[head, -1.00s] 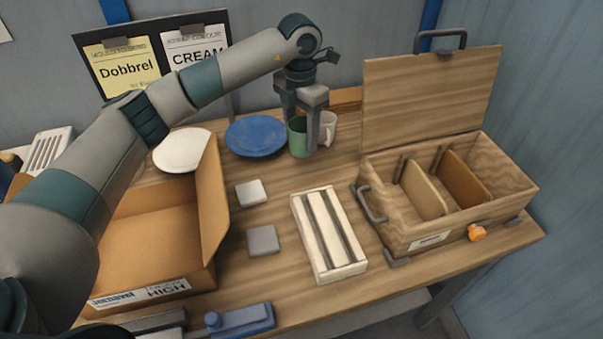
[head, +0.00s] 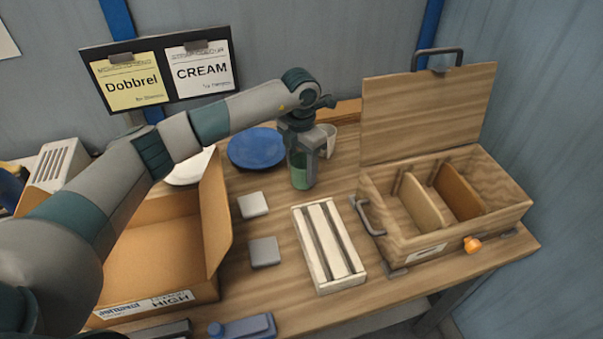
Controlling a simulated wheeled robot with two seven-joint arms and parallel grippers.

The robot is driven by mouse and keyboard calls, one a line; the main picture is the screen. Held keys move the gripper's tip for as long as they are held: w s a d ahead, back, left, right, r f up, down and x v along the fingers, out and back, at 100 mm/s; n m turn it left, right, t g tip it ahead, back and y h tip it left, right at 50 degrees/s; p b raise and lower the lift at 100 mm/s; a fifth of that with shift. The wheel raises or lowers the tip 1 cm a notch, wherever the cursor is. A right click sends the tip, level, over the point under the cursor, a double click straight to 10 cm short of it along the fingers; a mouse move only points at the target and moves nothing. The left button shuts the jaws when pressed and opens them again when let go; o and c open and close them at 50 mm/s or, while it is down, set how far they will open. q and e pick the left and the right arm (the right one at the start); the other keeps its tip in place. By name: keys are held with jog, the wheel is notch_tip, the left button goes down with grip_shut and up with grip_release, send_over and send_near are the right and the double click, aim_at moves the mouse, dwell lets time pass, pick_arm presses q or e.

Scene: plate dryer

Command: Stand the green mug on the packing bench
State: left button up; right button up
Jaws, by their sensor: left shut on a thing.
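The green mug (head: 300,176) is upright at the back middle of the wooden packing bench (head: 285,212). My left gripper (head: 304,168) points down over it and is shut on it; the fingers hide part of the mug. I cannot tell whether its base touches the bench. A white mug (head: 327,140) stands just behind and to the right, partly hidden by the gripper. My right gripper is not in view.
A blue plate (head: 257,148) and a white plate (head: 190,170) lie to the left. An open cardboard box (head: 216,215), a slatted cream rack (head: 329,247) and an open wooden crate (head: 400,232) stand around. Two grey pads (head: 264,252) lie between box and rack.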

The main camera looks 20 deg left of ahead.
pick_arm(q)
jog(key=shift+f+p, duration=0.35)
jog(key=shift+f, duration=0.9)
jog(key=shift+f, duration=0.15)
jog(key=o, duration=0.8)
jog(key=shift+f, duration=0.1)
jog(key=o, duration=0.5)
jog(key=shift+r, duration=0.2)
